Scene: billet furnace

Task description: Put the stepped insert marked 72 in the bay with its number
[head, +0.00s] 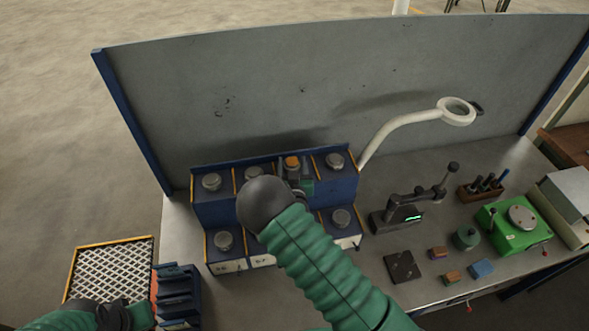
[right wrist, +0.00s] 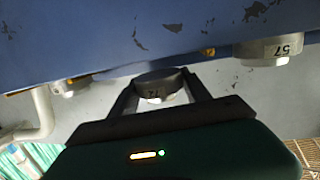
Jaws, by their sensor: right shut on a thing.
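The grey round stepped insert marked 72 (right wrist: 157,88) is between the two dark fingers of my right gripper (right wrist: 155,95), which is shut on it. In the head view my right gripper (head: 299,180) is over the upper tier of a blue two-tier rack (head: 215,211), partly hidden by my own wrist. An orange-topped piece (head: 292,162) shows right beside its fingers; I cannot tell if it is the held insert. Whether the insert touches the rack is unclear. My left gripper (head: 112,314) is low at the left; its fingers are unclear.
Other grey inserts (head: 211,181) stand in rack bays; one marked 57 (right wrist: 280,50) shows in the right wrist view. A white lamp arm (head: 395,132) rises right of the rack. A gauge stand (head: 400,212) and a green scale (head: 514,222) stand further right. A grey panel (head: 300,90) is behind.

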